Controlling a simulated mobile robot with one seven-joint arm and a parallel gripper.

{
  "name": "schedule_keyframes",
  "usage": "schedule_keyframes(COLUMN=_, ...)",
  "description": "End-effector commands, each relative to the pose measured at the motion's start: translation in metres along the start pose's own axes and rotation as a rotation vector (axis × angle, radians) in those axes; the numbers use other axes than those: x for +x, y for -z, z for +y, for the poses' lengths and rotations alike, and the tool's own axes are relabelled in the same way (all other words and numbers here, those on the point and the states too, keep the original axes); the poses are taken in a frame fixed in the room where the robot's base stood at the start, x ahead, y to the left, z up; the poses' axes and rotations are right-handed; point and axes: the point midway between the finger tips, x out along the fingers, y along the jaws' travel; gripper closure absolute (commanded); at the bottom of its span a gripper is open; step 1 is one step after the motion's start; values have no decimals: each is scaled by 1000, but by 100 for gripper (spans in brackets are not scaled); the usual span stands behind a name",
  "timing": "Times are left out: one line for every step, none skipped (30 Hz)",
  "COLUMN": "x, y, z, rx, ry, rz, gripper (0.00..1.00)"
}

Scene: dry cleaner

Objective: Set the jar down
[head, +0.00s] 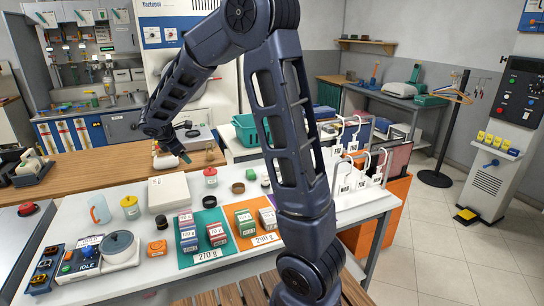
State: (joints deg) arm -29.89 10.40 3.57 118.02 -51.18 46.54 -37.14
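My gripper (183,156) is at the end of my arm, over the far side of the white table, near its edge with the wooden counter. It is small and dark here, and I cannot tell whether it is open or shut or holds anything. A red-topped jar (211,179) stands on the table below and right of my gripper. A small orange jar (157,249) sits nearer the front. Which jar the task means does not show.
Labelled blocks stand on a teal mat (206,261) and an orange mat (262,243). A pot on a scale (118,247) is at left. My arm hides part of the table.

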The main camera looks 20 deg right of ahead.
Motion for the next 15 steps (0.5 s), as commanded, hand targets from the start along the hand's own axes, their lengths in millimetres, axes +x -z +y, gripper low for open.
schedule_keyframes(x=-8, y=-22, z=-9, rx=70, ry=14, rz=1, gripper=18)
schedule_keyframes(x=-12, y=-33, z=-14, rx=115, ry=24, rz=2, gripper=18)
schedule_keyframes(x=-18, y=-47, z=-23, rx=172, ry=38, rz=4, gripper=18)
schedule_keyframes(x=-21, y=-57, z=-29, rx=216, ry=48, rz=5, gripper=18)
schedule_keyframes(x=-26, y=-67, z=-35, rx=258, ry=57, rz=7, gripper=18)
schedule_keyframes(x=-31, y=-80, z=-44, rx=317, ry=70, rz=9, gripper=18)
schedule_keyframes(x=-35, y=-89, z=-50, rx=360, ry=80, rz=11, gripper=18)
schedule_keyframes(x=-39, y=-97, z=-58, rx=403, ry=89, rz=13, gripper=18)
schedule_keyframes(x=-44, y=-109, z=-67, rx=461, ry=101, rz=16, gripper=18)
schedule_keyframes(x=-49, y=-117, z=-74, rx=504, ry=110, rz=18, gripper=18)
schedule_keyframes(x=-52, y=-125, z=-82, rx=546, ry=120, rz=20, gripper=18)
schedule_keyframes(x=-58, y=-135, z=-92, rx=604, ry=132, rz=22, gripper=18)
schedule_keyframes(x=-62, y=-142, z=-100, rx=647, ry=141, rz=26, gripper=18)
schedule_keyframes(x=-66, y=-148, z=-108, rx=690, ry=150, rz=28, gripper=18)
schedule_keyframes(x=-72, y=-156, z=-118, rx=746, ry=161, rz=32, gripper=18)
